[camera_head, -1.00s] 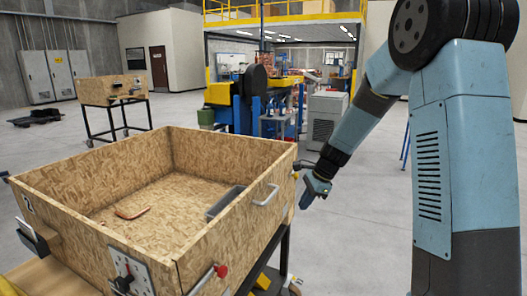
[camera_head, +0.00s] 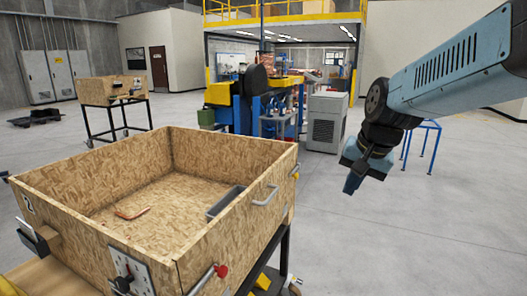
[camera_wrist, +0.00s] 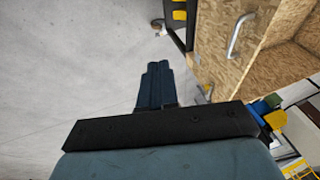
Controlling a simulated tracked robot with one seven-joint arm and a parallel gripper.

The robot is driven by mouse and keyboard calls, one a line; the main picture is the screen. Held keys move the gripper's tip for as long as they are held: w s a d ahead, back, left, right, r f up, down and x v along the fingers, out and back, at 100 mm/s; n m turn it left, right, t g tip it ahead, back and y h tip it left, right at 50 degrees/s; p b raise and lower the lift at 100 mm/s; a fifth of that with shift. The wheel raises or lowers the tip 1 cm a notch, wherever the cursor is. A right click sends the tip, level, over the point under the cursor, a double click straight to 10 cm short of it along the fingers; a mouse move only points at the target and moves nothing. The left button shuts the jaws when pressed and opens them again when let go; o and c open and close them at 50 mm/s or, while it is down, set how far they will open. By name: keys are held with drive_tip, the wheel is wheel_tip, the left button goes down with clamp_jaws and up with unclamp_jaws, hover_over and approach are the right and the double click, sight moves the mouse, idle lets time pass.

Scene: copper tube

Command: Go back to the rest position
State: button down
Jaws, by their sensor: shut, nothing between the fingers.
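My gripper (camera_head: 351,184) hangs in the air to the right of the wooden box, pointing down, apart from everything. In the wrist view my gripper (camera_wrist: 158,68) shows its two blue fingers together with nothing between them. The open wooden box (camera_head: 221,250) stands on a cart at the left. A bent copper tube (camera_head: 131,214) lies on its floor. A dark grey tray (camera_head: 226,202) sits inside against the right wall. In the wrist view the box (camera_wrist: 217,60) and its metal handle (camera_wrist: 237,36) are at the upper right.
A blue frame stand (camera_head: 424,127) is behind my arm. A second wooden box on a cart (camera_head: 111,90) and blue-yellow machinery (camera_head: 262,105) stand farther back. The floor at right is free.

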drive_tip(key=s+d+r+n+t, duration=0.1)
drive_tip(key=s+d+n, duration=0.1)
drive_tip(key=s, duration=0.3)
drive_tip(key=s+d+r+n+h, duration=0.1)
drive_tip(key=s+n, duration=0.1)
drive_tip(key=s, duration=0.4)
drive_tip(key=shift+s+d+n+t+h, duration=0.3)
drive_tip(key=shift+d+n+t, duration=0.05)
drive_tip(key=shift+n+t, duration=0.05)
drive_tip(key=shift+r, duration=0.1)
